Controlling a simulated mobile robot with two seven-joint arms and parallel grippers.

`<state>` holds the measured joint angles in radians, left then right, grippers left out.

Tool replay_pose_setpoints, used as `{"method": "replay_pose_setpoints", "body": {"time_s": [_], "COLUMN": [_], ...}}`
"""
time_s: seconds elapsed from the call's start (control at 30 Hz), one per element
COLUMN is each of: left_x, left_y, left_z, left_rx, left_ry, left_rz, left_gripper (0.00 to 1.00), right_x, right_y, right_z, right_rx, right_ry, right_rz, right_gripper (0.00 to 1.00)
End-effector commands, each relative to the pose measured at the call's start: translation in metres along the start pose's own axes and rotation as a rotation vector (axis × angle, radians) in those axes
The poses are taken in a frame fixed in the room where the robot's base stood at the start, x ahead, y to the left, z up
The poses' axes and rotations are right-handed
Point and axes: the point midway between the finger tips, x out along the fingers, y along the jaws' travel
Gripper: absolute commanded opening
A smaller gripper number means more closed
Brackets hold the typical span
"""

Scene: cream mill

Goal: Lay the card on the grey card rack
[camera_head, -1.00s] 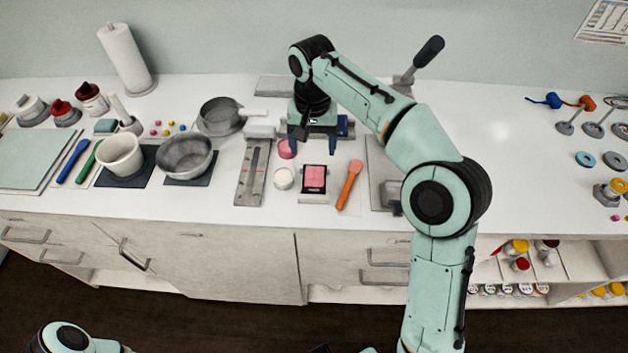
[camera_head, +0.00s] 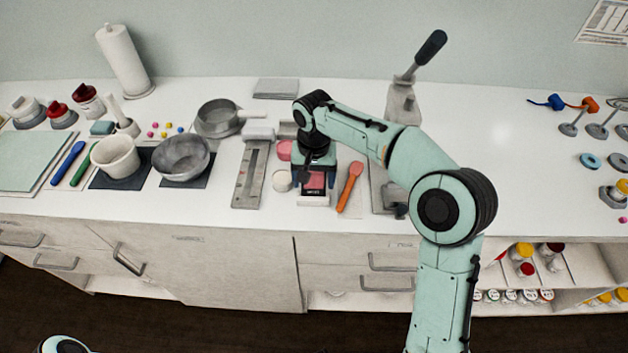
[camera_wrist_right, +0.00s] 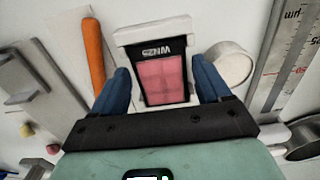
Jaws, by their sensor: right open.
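The card (camera_head: 314,192) has a pink face and a dark frame with pale lettering, and lies on a pale block on the counter. In the right wrist view the card (camera_wrist_right: 164,78) is between my open right gripper's (camera_wrist_right: 163,85) two blue fingers, with a gap on each side. In the head view the right gripper (camera_head: 314,181) is over the card and hides its upper part. A flat grey plate (camera_head: 276,88) at the back by the wall may be the grey card rack; I cannot tell for sure. My left gripper is out of view.
An orange spatula (camera_head: 350,187) lies close right of the card, and a small white round pot (camera_head: 281,181) close left. A grey gauge plate (camera_head: 249,180) lies further left. A grey lever press (camera_head: 402,100) stands behind to the right. The counter's right middle is clear.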

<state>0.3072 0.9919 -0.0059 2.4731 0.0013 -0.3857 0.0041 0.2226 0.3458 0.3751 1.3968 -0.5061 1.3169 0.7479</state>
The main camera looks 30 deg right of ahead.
Motion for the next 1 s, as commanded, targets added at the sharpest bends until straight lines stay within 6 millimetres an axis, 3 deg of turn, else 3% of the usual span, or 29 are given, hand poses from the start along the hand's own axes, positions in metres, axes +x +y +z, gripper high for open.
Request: {"method": "replay_pose_setpoints", "body": {"time_s": [0.87, 1.0], "left_x": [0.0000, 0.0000], "left_y": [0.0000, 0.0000], "left_z": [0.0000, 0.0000], "left_rx": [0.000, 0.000], "left_ry": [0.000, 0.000], "left_rz": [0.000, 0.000], "left_gripper": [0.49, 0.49], "right_x": [0.0043, 0.0043], "right_y": [-0.0001, -0.0001], "right_z": [0.0002, 0.0001], "right_rx": [0.000, 0.000], "right_ry": [-0.001, 0.000], "right_rz": [0.000, 0.000], "right_gripper": [0.77, 0.34]}}
